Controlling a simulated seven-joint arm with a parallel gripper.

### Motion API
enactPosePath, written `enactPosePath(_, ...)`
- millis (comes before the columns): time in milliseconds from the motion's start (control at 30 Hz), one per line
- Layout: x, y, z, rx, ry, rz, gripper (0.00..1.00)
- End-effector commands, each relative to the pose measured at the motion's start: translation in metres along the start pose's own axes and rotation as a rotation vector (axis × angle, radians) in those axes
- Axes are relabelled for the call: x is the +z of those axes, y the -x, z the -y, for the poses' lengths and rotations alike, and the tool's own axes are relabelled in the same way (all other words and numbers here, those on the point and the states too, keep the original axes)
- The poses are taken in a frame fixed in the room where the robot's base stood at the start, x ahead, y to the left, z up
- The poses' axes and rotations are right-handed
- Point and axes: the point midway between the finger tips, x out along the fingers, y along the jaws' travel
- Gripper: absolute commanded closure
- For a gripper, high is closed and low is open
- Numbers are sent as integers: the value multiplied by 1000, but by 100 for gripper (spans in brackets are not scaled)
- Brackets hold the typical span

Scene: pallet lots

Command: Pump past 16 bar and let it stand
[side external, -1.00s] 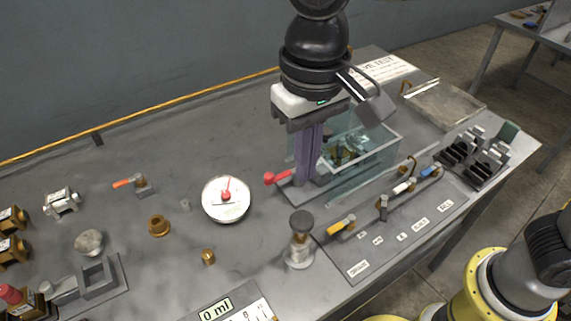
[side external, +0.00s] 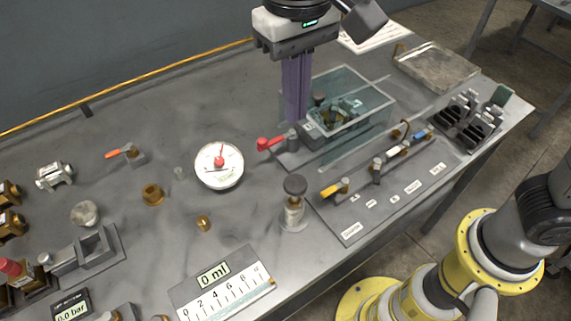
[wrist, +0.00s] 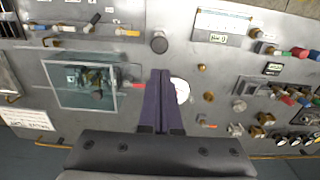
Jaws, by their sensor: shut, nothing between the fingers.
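My gripper (side external: 295,122) is shut and empty, its purple fingers pointing down above the near left corner of the glass tank (side external: 368,113). A red-handled lever (side external: 268,144) sits just below and left of the fingertips, on a grey base beside the tank. The round white gauge (side external: 219,178) with a red pointer lies to the left; its scale is too small to read. A small digital display (side external: 72,308) at the lower left reads 0.0 bar. In the wrist view the closed fingers (wrist: 160,72) partly cover the gauge (wrist: 182,90), and the red handle (wrist: 138,86) shows beside them.
A black-topped post (side external: 294,187) stands in front of the tank. A labelled panel (side external: 350,228) with yellow, white and blue handles lies to its right. A 0 ml scale plate (side external: 222,290) is at the front. Brass fittings (side external: 153,194) and an orange-handled valve (side external: 121,153) stand left.

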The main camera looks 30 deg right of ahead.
Motion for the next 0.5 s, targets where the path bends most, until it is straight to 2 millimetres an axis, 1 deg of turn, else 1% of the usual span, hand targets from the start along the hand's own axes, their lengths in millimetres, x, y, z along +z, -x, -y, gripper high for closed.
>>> enactPosePath(333, 0, -2, 0, 1, 0, 1, 100)
enactPosePath(433, 0, -9, 0, 1, 0, 2, 100)
enactPosePath(500, 0, -19, 0, 2, 0, 3, 100)
